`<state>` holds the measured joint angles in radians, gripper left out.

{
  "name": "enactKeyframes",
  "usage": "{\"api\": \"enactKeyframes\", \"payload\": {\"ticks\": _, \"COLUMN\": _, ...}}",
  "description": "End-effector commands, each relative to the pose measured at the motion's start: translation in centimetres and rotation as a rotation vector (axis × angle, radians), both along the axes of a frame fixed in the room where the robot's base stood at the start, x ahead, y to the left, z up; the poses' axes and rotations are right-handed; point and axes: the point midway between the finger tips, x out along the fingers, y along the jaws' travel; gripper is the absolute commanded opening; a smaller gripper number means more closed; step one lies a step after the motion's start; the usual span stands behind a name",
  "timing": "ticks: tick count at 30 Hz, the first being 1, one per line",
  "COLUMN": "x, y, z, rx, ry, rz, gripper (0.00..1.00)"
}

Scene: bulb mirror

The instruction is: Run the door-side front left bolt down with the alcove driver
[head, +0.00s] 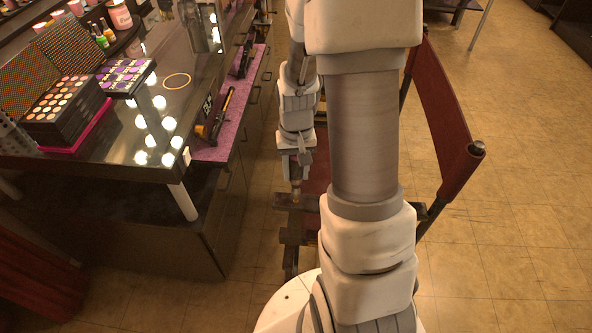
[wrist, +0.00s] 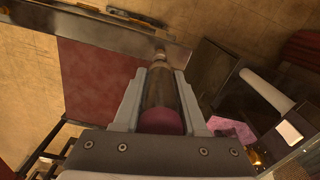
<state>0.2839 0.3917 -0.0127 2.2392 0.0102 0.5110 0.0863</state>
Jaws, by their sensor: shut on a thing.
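My gripper (head: 296,166) is shut on a driver (head: 296,187), which points down at the frame of a dark red folding chair (head: 443,120). In the wrist view my gripper (wrist: 162,76) has a finger on each side of the driver (wrist: 160,92), whose near end is magenta. The driver's far end meets or nearly meets a grey-brown chair rail (wrist: 100,38). Contact is unclear. The bolt under the tip cannot be made out; the driver hides that spot. My arm covers part of the chair in the head view.
A dark counter (head: 120,165) with lit bulbs and makeup palettes (head: 65,108) stands left of the chair. A yellow and black tool (head: 221,115) lies on its purple mat (head: 213,151). The tiled floor (head: 510,190) at the right is clear.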

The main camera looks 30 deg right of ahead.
Motion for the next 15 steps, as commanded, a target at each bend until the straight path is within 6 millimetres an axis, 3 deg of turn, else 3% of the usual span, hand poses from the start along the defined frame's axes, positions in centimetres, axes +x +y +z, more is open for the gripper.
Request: {"api": "enactKeyframes", "payload": {"ticks": 15, "x": 0.1, "y": 0.0, "z": 3.5, "rx": -0.001, "ry": -0.002, "rz": 0.0, "gripper": 0.0}}
